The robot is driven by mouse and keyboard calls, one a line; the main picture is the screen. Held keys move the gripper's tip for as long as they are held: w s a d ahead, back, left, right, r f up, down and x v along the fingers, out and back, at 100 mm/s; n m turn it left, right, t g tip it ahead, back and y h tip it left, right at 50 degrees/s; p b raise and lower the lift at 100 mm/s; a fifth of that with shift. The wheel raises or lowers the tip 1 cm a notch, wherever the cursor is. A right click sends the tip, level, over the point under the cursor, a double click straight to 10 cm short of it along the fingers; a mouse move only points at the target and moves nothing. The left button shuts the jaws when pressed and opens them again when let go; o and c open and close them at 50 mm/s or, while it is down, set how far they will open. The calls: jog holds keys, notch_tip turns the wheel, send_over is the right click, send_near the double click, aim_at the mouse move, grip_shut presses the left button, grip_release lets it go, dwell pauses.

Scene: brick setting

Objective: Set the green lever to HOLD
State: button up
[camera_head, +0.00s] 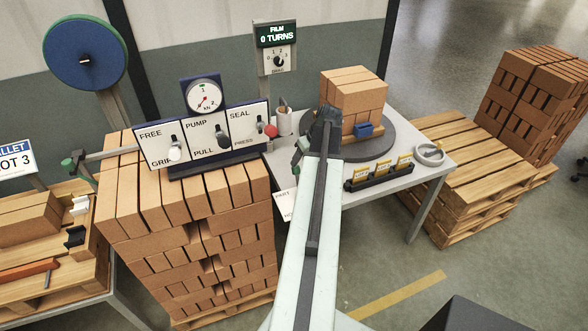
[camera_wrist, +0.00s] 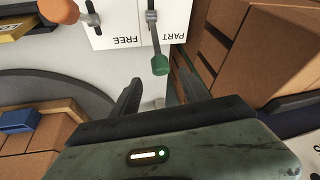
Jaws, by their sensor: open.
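The green lever (camera_wrist: 160,65) shows in the wrist view, where the picture is upside down. Its dark shaft runs from a pivot on a white plate (camera_wrist: 168,12) to a green knob just past the plate's edge, on the PART side.
An orange-knobbed lever (camera_wrist: 60,10) on a FREE plate (camera_wrist: 115,25) stands beside the green one. Stacked bricks (camera_wrist: 265,50) are close on the other side. A turntable (camera_head: 375,140) with bricks and a yellow-carded rack (camera_head: 380,176) stand on the table (camera_head: 440,165).

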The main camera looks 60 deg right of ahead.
aim_at(298, 167)
jog(key=b+x, duration=0.4)
jog(key=x, duration=0.1)
jog(key=shift+f, duration=0.3)
jog(key=shift+w+f+b, duration=0.2)
jog(key=shift+f+b, duration=0.15)
jog(key=shift+b, duration=0.1)
jog(key=shift+r, duration=0.1)
grip_shut()
dwell(0.5)
